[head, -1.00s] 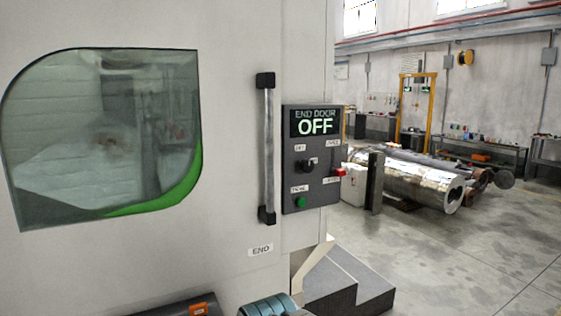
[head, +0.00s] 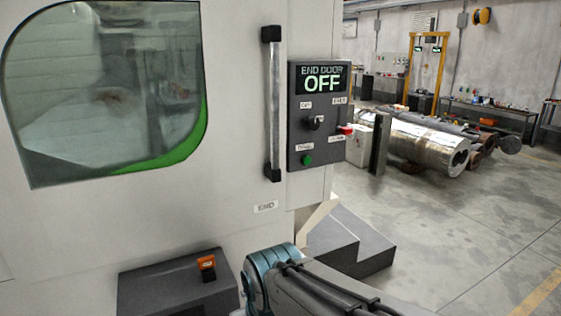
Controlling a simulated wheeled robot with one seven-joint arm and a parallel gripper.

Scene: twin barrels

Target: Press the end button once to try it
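A dark control panel (head: 319,139) is mounted on the right edge of the white machine. Its display (head: 320,79) reads "END DOOR OFF". A green button (head: 307,160) sits low on the panel under a small label too blurred to read. A black knob (head: 314,122) is above it, and a red part (head: 346,130) sticks out at the panel's right edge. A label reading "END" (head: 265,207) is on the machine below the door handle. My arm shows at the bottom centre, below the panel; my gripper is not in view.
A vertical door handle (head: 273,105) stands out just left of the panel. A dark box (head: 172,285) with an orange switch (head: 207,264) juts out low at the left. A dark stepped block (head: 345,243) stands below the panel. Metal cylinders (head: 425,146) lie on the floor behind, right.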

